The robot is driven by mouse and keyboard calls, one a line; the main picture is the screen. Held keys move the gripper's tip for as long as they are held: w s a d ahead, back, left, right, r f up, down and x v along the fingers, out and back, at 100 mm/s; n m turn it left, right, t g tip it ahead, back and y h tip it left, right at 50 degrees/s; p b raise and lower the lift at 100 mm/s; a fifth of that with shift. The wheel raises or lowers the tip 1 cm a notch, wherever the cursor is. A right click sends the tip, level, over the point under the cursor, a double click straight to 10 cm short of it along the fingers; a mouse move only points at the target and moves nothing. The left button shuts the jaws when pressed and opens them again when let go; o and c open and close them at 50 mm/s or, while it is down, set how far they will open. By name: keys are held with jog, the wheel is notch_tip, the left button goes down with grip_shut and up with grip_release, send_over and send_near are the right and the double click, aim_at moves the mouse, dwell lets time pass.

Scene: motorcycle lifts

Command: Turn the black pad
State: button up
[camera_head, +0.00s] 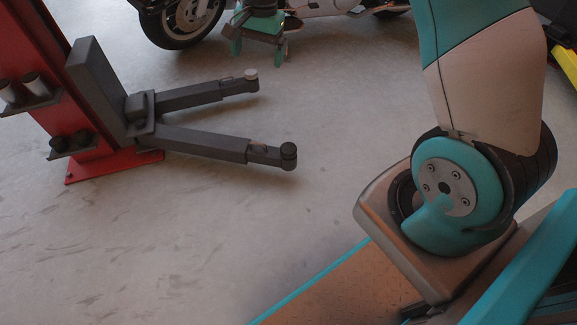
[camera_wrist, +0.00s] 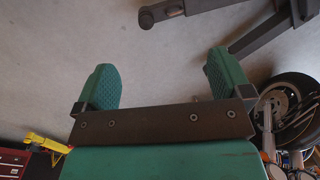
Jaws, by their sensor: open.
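The black pad (camera_head: 288,150) is a small dark round cap on the end of the nearer dark grey lift arm (camera_head: 205,142) in the head view. My gripper (camera_head: 258,52) is farther back, beyond both lift arms and in front of a motorcycle. Its two green fingers are spread with nothing between them, as the wrist view (camera_wrist: 165,80) also shows. The gripper is apart from the black pad. In the wrist view a dark lift arm end (camera_wrist: 147,18) shows at the top, but I cannot tell which arm it is.
A red lift post (camera_head: 75,110) with small cylinders on shelves stands left. A motorcycle wheel (camera_head: 178,22) is close to the gripper. A red tool cabinet (camera_wrist: 13,162) shows in the wrist view. The central floor is clear.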

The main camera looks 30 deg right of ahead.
aim_at(289, 148)
jog(key=w+d+f+m+b, duration=0.25)
jog(key=d+f+b, duration=0.2)
jog(key=f, duration=0.55)
jog(key=w+d+f+m+h+b, duration=0.1)
jog(key=d+f+m+b, duration=0.3)
jog(key=f, duration=0.7)
jog(key=w+d+f+m+b, duration=0.2)
jog(key=d+f+b, duration=0.25)
jog(key=f, duration=0.55)
jog(key=shift+g, duration=0.3)
jog(key=f+b, duration=0.3)
jog(key=f, duration=0.2)
jog(key=f+b, duration=0.3)
jog(key=f, duration=0.3)
jog(key=f+b, duration=0.3)
jog(key=f, duration=0.3)
jog(key=shift+w+a+b, duration=0.1)
jog(key=shift+a+b, duration=0.25)
jog(key=shift+b, duration=0.05)
jog(key=shift+n, duration=0.25)
jog(key=c, duration=0.9)
